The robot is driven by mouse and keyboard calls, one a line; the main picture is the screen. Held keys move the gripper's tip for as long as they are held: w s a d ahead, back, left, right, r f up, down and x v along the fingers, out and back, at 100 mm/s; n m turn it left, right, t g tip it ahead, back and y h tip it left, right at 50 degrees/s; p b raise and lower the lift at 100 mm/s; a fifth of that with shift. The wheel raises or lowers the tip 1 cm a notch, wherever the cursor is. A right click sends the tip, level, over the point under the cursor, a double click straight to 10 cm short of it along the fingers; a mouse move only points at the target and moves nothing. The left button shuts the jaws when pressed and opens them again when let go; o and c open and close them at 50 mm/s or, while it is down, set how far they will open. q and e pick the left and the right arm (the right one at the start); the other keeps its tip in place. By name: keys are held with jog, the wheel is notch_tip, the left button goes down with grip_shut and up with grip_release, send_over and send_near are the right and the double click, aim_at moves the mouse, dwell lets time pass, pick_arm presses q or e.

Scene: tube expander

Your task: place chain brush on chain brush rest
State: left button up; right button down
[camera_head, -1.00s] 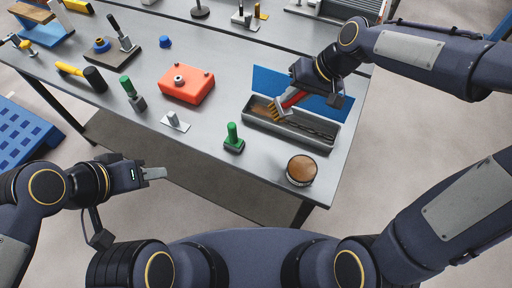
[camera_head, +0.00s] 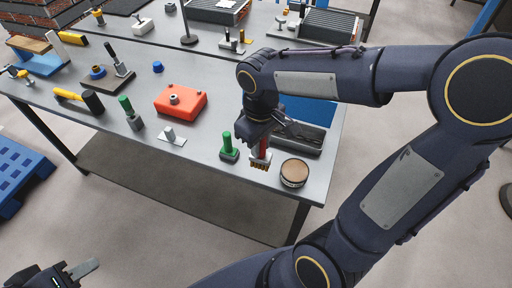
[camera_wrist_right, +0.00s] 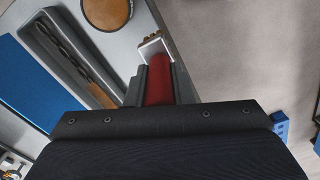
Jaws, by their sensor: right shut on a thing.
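The chain brush (camera_head: 262,150) has a red handle and a head with tan bristles. My right gripper (camera_head: 264,138) is shut on its handle and holds it near the table's front edge, between a green-handled tool (camera_head: 229,146) and a round brown-topped tin (camera_head: 294,172). In the right wrist view the red handle (camera_wrist_right: 158,82) sits between the fingers, with the pale metal head beyond them. I cannot tell whether the brush touches the table. No part is clearly recognisable as the chain brush rest. My left gripper (camera_head: 83,269) is at the bottom left, off the table; its opening is unclear.
A dark tray (camera_head: 310,149) with a chain, seen better in the right wrist view (camera_wrist_right: 70,52), lies behind the brush, beside a blue panel (camera_head: 312,112). A small bracket with a post (camera_head: 171,136) and a red-orange block (camera_head: 180,102) stand to the left.

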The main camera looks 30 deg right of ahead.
jog(key=shift+w+d+f+p, duration=0.1)
jog(key=shift+w+d+f, duration=0.35)
jog(key=shift+w+f, duration=0.8)
jog(key=shift+w+d+f+p, duration=0.15)
jog(key=shift+w+d+f, duration=0.4)
jog(key=shift+f, duration=1.35)
jog(key=shift+w+d+f+p, duration=0.1)
jog(key=shift+w+d+f, duration=0.3)
jog(key=shift+w+f, duration=0.9)
jog(key=shift+s+f, duration=0.3)
jog(key=shift+s, duration=0.05)
jog(key=shift+f, duration=0.15)
jog(key=c, duration=1.3)
grip_release()
jog(key=shift+o, duration=0.2)
